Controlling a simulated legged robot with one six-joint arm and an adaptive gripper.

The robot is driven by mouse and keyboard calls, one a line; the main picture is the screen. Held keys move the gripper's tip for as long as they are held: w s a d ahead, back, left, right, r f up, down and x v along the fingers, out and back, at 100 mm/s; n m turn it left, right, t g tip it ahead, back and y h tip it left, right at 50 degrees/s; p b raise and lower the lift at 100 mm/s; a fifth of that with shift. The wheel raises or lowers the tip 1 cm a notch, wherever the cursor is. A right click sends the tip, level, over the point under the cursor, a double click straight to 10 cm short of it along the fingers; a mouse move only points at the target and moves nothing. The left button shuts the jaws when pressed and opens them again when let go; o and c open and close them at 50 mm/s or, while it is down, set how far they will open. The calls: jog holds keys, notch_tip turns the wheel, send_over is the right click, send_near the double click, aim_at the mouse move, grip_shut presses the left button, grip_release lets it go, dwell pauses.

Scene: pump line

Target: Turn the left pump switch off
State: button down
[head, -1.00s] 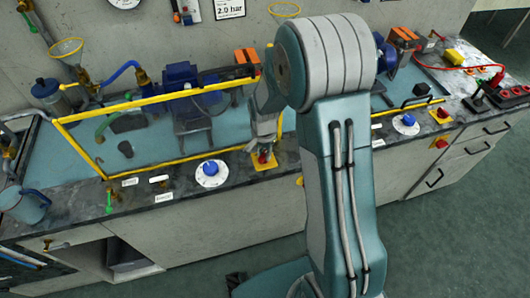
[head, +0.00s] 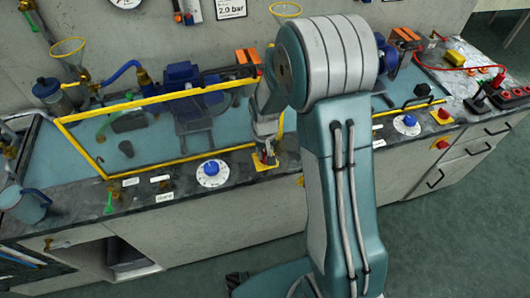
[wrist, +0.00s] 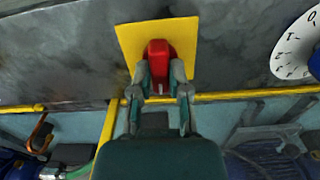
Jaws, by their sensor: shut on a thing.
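The left pump switch is a red handle (wrist: 158,52) on a square yellow plate (wrist: 130,42), seen close up in the wrist view. The plate (head: 258,167) also shows at the counter's front edge in the head view, with the handle largely hidden by my gripper. My gripper (wrist: 162,74) is shut on the red handle, one finger on each side of it. In the head view my gripper (head: 265,153) points down onto the plate. The handle lies lengthwise between the fingers, and its near end shows a small pale mark.
A blue knob on a white dial (head: 211,169) sits left of the switch. A yellow-framed clear guard (head: 150,158) runs just behind it. Farther right are another blue knob (head: 409,120) and a second red switch (head: 444,113) on yellow.

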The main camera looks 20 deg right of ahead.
aim_at(264, 154)
jog(key=shift+s+n, duration=0.15)
jog(key=shift+n, duration=0.25)
jog(key=c, duration=0.6)
grip_release()
jog(key=shift+a, duration=0.1)
jog(key=shift+r, duration=0.4)
notch_tip(264, 154, up, 11)
